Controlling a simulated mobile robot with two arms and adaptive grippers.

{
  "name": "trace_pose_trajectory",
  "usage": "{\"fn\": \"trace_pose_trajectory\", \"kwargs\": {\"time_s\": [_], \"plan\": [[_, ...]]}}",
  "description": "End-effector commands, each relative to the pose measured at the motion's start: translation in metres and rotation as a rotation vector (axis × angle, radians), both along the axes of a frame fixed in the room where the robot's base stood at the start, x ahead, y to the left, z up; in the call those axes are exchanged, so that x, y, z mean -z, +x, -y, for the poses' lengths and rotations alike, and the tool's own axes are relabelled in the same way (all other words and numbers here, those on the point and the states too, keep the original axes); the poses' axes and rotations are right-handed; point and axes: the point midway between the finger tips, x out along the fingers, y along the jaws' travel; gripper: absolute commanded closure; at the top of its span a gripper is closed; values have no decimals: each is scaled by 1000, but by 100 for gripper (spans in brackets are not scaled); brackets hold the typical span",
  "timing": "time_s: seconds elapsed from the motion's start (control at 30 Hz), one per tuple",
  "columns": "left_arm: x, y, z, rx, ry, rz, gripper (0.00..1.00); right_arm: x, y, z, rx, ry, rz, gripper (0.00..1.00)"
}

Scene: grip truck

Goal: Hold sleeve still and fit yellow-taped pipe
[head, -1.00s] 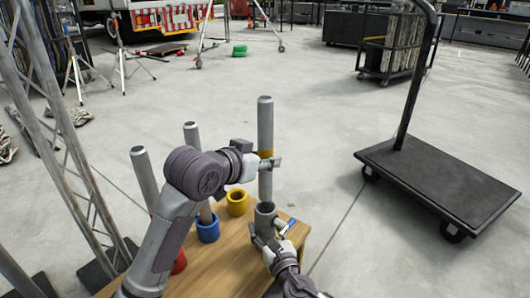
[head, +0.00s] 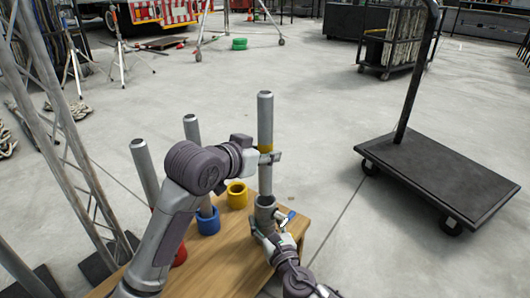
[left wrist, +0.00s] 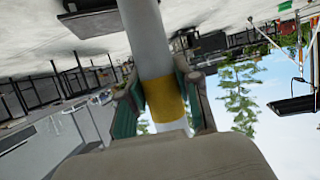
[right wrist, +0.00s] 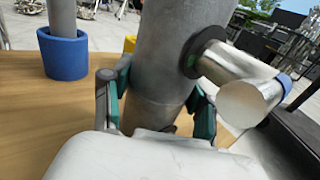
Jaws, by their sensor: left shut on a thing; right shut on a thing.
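The yellow-taped pipe (head: 265,118) stands upright in the head view, grey with a yellow band. My left gripper (head: 267,158) is shut on it at the band; the left wrist view shows the yellow tape (left wrist: 165,98) between the fingers. The grey sleeve (head: 265,207) is on the wooden table, with a side handle in metal and blue. My right gripper (head: 262,230) is shut on the sleeve; the right wrist view shows its fingers around the sleeve body (right wrist: 160,75). The pipe's lower end meets the sleeve's mouth; how deep it sits inside is hidden.
A yellow ring socket (head: 237,196) stands empty on the table (head: 238,255). A blue socket (head: 208,222) and a red socket (head: 180,254) each hold a grey pipe at the left. A black platform cart (head: 440,175) stands at the right. A lattice truss is at the far left.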

Motion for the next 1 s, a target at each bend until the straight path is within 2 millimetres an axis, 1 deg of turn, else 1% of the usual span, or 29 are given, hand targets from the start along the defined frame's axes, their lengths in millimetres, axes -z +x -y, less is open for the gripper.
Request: {"fn": "trace_pose_trajectory", "kwargs": {"time_s": [1.0], "plan": [[29,0,0,0,0,2,100,1,0,0,0,-1,-1,100]]}}
